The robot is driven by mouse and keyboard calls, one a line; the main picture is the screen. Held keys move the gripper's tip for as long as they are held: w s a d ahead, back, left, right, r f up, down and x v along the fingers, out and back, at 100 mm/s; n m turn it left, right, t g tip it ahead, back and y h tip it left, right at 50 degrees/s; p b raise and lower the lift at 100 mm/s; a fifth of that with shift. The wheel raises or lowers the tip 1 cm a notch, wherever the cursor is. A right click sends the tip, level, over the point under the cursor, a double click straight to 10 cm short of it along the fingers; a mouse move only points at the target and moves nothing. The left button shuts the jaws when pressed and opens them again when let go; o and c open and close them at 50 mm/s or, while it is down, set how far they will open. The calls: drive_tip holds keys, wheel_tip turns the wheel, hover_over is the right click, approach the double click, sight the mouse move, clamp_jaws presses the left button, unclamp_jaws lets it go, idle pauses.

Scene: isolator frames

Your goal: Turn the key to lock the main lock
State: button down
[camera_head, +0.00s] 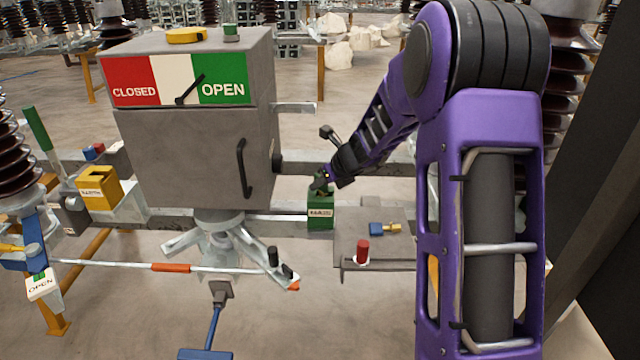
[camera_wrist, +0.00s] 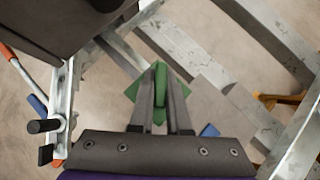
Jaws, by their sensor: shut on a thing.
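The green lock box (camera_head: 320,217) with a white label stands on the grey rail, right of the grey cabinet. I take it for the main lock. My gripper (camera_head: 319,184) is just above the box, coming from the upper right. In the wrist view my gripper (camera_wrist: 160,82) points down at the green box (camera_wrist: 132,92), with its two fingers shut on a narrow green key handle (camera_wrist: 160,76). The key's lower part and keyhole are hidden, so its turn angle cannot be told.
The grey cabinet (camera_head: 195,165) has a black door handle (camera_head: 241,168) and a CLOSED/OPEN panel (camera_head: 180,80). A yellow lock box (camera_head: 98,187) sits left. A grey plate (camera_head: 375,228) on the right bears a red cylinder (camera_head: 362,251) and a blue-and-yellow key (camera_head: 385,229).

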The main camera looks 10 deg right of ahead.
drive_tip(key=m+t+h+p, duration=0.1)
drive_tip(key=m+h, duration=0.2)
drive_tip(key=m, duration=0.2)
drive_tip(key=shift+a+h, duration=0.1)
drive_tip(key=shift+h, duration=0.3)
drive_tip(key=m+h+p, duration=0.1)
drive_tip(key=m+h, duration=0.1)
drive_tip(key=m, duration=0.1)
drive_tip(key=m+h+p, duration=0.1)
drive_tip(key=m, duration=0.1)
drive_tip(key=shift+r+m+g+h, duration=0.1)
drive_tip(key=shift+m+g+h, duration=0.3)
drive_tip(key=shift+d+m, duration=0.2)
drive_tip(key=shift+m, duration=0.1)
drive_tip(key=c, duration=0.6)
unclamp_jaws()
drive_tip(key=shift+o, duration=0.4)
drive_tip(key=o, duration=0.5)
drive_tip(key=v, duration=0.8)
drive_tip(key=p+v, duration=0.1)
drive_tip(key=v, duration=0.8)
drive_tip(key=shift+a+r, duration=0.1)
drive_tip(key=shift+a, duration=0.15)
